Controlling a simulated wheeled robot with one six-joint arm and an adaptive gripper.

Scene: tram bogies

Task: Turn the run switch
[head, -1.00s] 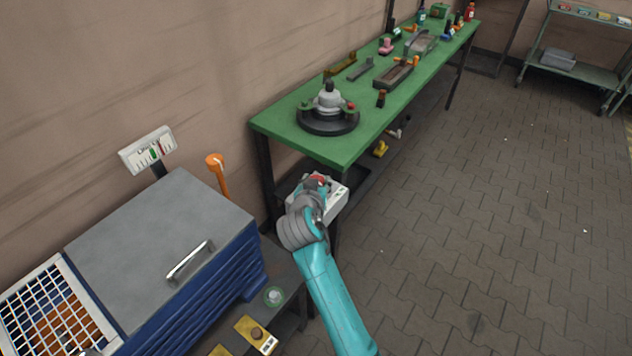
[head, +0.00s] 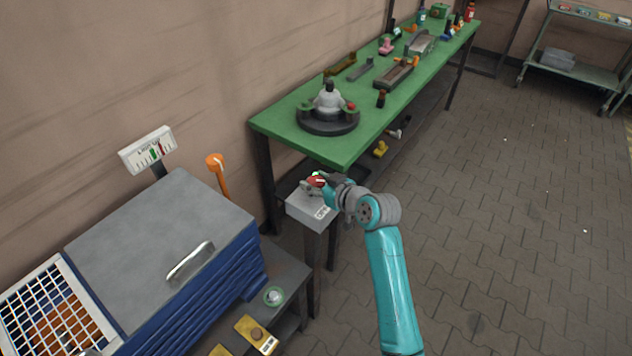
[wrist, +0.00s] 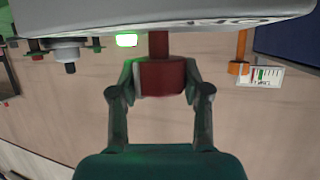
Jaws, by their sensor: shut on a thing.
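A pale grey switch box (head: 312,212) stands on a post in front of the near end of the green bench. Its red switch knob (head: 316,182) shows at the box's far upper side in the head view. In the wrist view the red knob (wrist: 162,80) sits on a short reddish shaft below the box (wrist: 160,14). My gripper (wrist: 162,88) is shut on the knob, one finger on each side. A green lamp (wrist: 126,40) glows beside the shaft. My gripper (head: 326,184) partly hides the knob in the head view.
A blue cabinet (head: 160,250) with a grey lid stands at the left. A gauge panel (head: 148,150) and an orange lever (head: 217,170) stand behind it. The green bench (head: 300,140) carries a round black fixture (head: 328,120). The paved floor at right is clear.

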